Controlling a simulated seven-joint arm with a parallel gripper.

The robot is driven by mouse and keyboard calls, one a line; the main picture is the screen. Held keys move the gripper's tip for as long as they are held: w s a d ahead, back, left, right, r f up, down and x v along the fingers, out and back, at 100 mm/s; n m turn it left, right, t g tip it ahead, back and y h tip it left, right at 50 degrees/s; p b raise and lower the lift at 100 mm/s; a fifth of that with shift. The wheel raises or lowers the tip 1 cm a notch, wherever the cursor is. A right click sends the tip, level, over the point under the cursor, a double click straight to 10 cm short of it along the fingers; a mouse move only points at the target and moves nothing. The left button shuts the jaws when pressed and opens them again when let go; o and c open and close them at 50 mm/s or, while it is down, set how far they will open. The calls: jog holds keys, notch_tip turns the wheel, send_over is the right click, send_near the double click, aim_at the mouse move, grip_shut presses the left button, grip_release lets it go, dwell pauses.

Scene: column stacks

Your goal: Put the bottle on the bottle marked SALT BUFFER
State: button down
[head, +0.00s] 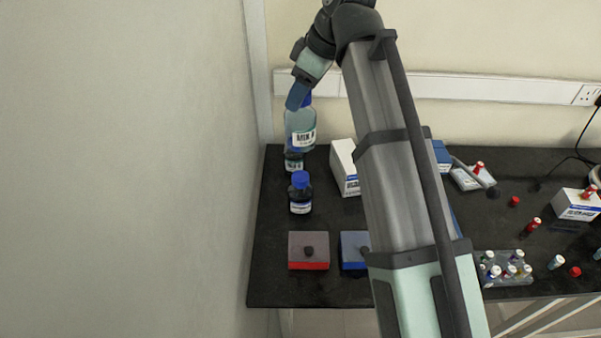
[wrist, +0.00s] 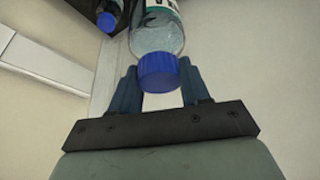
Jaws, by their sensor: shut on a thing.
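My gripper (head: 299,96) is at the back left of the bench, shut on the blue cap of a clear bottle (head: 300,124). This bottle holds pale liquid and has a white label that starts with "MIX". In the wrist view, its blue cap (wrist: 158,72) sits between my two fingers. A dark bottle (head: 293,161) shows just below the held bottle; its top is hidden, and I cannot tell whether the two touch. Another dark bottle with a blue cap (head: 300,194) stands nearer the front. The small labels are too small to read.
A white box (head: 344,167) stands right of the bottles. A red-based block (head: 308,252) and a blue-based block (head: 354,250) lie in front. A vial rack (head: 508,268) and loose vials are at the right. The wall is close on the left.

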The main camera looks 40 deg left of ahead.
aim_at(301, 134)
jog(key=shift+f, duration=5.3)
jog(key=c, duration=0.5)
grip_release()
jog(key=shift+c, duration=0.2)
jog(key=v, duration=1.2)
jog(key=shift+d, duration=0.1)
jog(key=shift+o, duration=0.2)
